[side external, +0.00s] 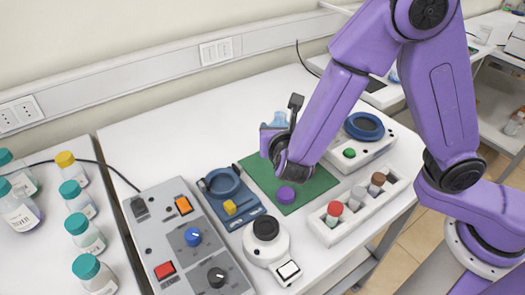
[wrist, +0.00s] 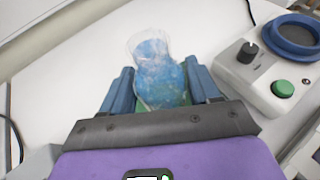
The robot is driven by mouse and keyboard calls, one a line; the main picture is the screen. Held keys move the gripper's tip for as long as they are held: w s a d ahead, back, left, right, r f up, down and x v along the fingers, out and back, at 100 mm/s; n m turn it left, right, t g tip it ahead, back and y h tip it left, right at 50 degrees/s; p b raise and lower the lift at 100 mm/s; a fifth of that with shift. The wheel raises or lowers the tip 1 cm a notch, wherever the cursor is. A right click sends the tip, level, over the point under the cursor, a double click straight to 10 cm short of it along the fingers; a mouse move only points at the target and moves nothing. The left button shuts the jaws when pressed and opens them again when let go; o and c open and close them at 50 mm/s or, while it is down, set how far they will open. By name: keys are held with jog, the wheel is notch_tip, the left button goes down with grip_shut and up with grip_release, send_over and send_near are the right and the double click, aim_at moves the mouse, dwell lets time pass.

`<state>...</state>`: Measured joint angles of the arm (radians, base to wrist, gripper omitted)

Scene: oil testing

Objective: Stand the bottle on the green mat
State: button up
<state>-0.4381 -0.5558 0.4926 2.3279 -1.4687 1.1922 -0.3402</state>
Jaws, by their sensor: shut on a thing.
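The bottle is clear with blue contents; in the wrist view the bottle (wrist: 158,72) sits between the two blue fingers of my gripper (wrist: 160,90). My gripper is shut on it. In the side external view my gripper (side external: 272,140) is over the far part of the green mat (side external: 312,187), and a light blue part of the bottle (side external: 280,119) shows behind it. The rest of the bottle is hidden there. I cannot tell whether its base touches the mat. A bit of green mat (wrist: 122,104) shows beside the bottle in the wrist view.
A purple round piece (side external: 286,194) is on the mat. A blue stand (side external: 232,195) is to the left, a white device with a green button (side external: 349,153) to the right. A rack of vials (side external: 355,205) and a round white device (side external: 266,240) are in front.

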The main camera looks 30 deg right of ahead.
jog(key=w+f, duration=0.1)
jog(key=w+a+f, duration=0.1)
jog(key=f, duration=0.1)
jog(key=w+f, duration=0.2)
jog(key=shift+a+f, duration=0.25)
jog(key=shift+a, duration=0.1)
jog(key=shift+f, duration=1.55)
jog(key=shift+f, duration=0.1)
jog(key=o, duration=1.2)
jog(key=shift+f, duration=0.1)
jog(key=shift+c, duration=0.2)
jog(key=shift+s+a+r, duration=0.2)
jog(key=shift+a+r, duration=0.05)
jog(key=shift+r, duration=0.05)
jog(key=v, duration=1.1)
jog(key=shift+s, duration=0.2)
jog(key=shift+r, duration=0.1)
